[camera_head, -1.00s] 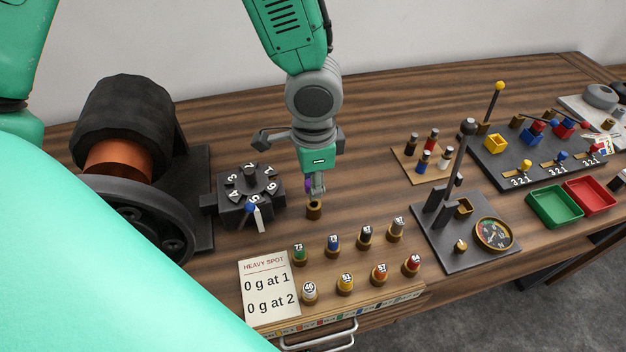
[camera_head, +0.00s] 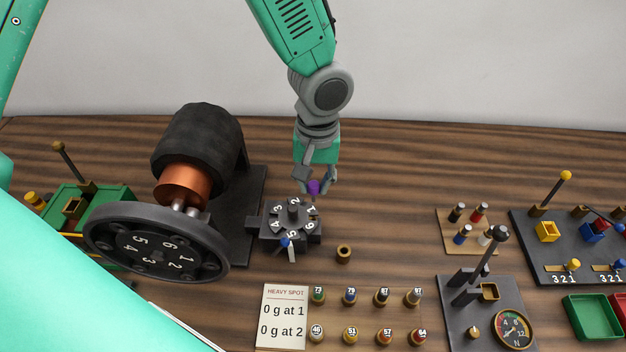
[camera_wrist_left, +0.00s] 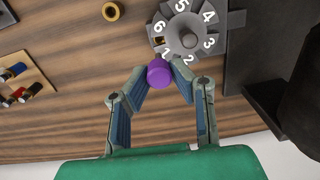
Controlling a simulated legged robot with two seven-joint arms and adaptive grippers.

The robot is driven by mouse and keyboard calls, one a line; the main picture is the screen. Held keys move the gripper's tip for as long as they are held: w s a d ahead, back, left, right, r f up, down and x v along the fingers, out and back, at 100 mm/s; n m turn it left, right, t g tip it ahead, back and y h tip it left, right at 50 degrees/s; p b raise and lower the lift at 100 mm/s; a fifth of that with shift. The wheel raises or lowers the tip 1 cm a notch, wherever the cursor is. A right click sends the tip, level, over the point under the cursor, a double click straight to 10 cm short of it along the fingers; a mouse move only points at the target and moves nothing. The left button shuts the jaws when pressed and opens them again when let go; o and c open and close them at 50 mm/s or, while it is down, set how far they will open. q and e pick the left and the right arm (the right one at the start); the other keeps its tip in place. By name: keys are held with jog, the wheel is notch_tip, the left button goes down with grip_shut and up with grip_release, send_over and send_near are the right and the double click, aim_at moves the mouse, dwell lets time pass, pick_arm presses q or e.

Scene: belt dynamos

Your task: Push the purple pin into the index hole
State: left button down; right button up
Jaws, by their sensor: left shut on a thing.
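The purple pin (camera_head: 313,187) is held at the tips of my left gripper (camera_head: 316,183), which is shut on it. In the head view the pin is at the back right of the numbered dark dial (camera_head: 292,213), close to its 1. In the wrist view the pin (camera_wrist_left: 160,74) sits between the fingertips and overlaps the dial's rim (camera_wrist_left: 187,40) by the 1. I cannot tell whether the pin touches the dial. The index hole cannot be made out clearly. An empty-looking brass ring (camera_head: 343,254) stands right of the dial. My right gripper is not in view.
A belt machine with a black drum (camera_head: 198,140) and numbered wheel (camera_head: 155,243) stands left of the dial. A blue-tipped pointer (camera_head: 287,245) is at the dial's front. Numbered weights and a heavy spot card (camera_head: 283,315) lie in front. The table behind is clear.

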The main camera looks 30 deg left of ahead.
pick_arm(q)
jog(key=shift+a, duration=0.25)
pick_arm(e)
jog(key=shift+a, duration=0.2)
pick_arm(q)
notch_tip(320, 180, down, 2)
jog(key=shift+d+f+b, duration=0.1)
jog(key=shift+b, duration=0.45)
notch_tip(320, 180, down, 2)
jog(key=shift+d+f+b, duration=0.15)
jog(key=shift+f+b, duration=0.05)
jog(key=shift+b, duration=0.55)
jog(key=shift+f+b, duration=0.3)
jog(key=shift+f, duration=0.25)
jog(key=shift+a+f, duration=0.15)
jog(key=shift+a, duration=0.1)
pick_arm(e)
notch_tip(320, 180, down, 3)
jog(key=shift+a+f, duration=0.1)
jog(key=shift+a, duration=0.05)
pick_arm(q)
jog(key=shift+d, duration=0.15)
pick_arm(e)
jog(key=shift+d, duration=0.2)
